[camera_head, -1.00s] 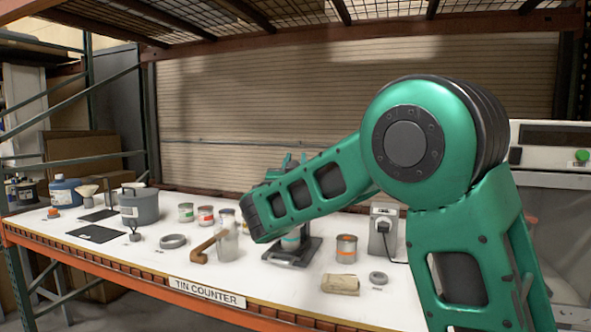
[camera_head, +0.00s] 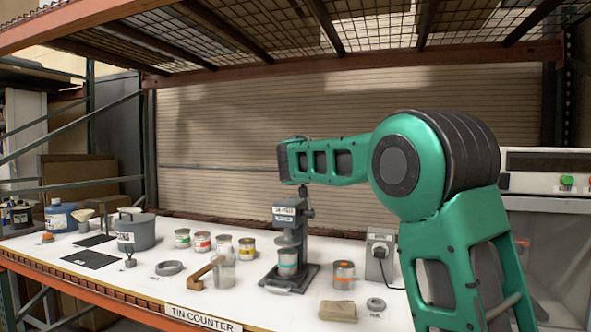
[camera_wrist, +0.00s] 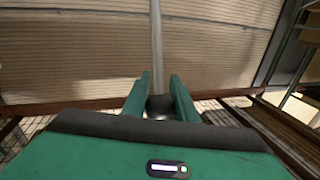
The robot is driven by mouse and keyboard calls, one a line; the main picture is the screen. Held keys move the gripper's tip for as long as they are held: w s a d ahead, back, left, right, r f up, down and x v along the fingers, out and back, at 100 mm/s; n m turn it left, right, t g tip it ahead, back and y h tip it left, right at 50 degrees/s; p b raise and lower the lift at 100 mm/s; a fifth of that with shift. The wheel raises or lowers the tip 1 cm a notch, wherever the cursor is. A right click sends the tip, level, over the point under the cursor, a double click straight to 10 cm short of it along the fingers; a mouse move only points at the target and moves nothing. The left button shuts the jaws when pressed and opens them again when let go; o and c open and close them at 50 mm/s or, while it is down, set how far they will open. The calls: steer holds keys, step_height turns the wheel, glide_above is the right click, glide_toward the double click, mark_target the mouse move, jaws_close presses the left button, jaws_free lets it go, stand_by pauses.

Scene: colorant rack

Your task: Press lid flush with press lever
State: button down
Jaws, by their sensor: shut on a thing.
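The press (camera_head: 290,212) stands on the counter, a grey column and labelled head on a dark base. A tin with a teal band (camera_head: 287,264) stands upright on its base, under the press plate (camera_head: 288,240). The lid's seating is too small to tell. In the wrist view, my gripper (camera_wrist: 159,92) is shut on a dark round knob (camera_wrist: 160,106), from which a grey rod, seemingly the press lever (camera_wrist: 157,40), extends. In the head view my arm is raised above the press, and my fingers and the lever grip cannot be made out.
An orange-banded tin (camera_head: 343,275) stands right of the press. A rolled cloth (camera_head: 338,311), a grey ring (camera_head: 376,304) and a power box (camera_head: 380,255) are to the right.

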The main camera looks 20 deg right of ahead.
steer(key=shift+w+d+f, duration=0.3)
steer(key=shift+w+d, duration=0.3)
steer(key=shift+d, duration=0.05)
steer(key=shift+w+d+f, duration=0.25)
steer(key=shift+w+d, duration=0.3)
steer(key=shift+d, duration=0.05)
steer(key=c, duration=1.8)
jaws_free()
steer(key=shift+d, duration=0.1)
steer(key=shift+c, duration=0.2)
steer(key=o, duration=0.4)
steer(key=shift+w+d, duration=0.1)
steer(key=v, duration=1.1)
steer(key=shift+r, duration=0.2)
steer(key=shift+w, duration=0.15)
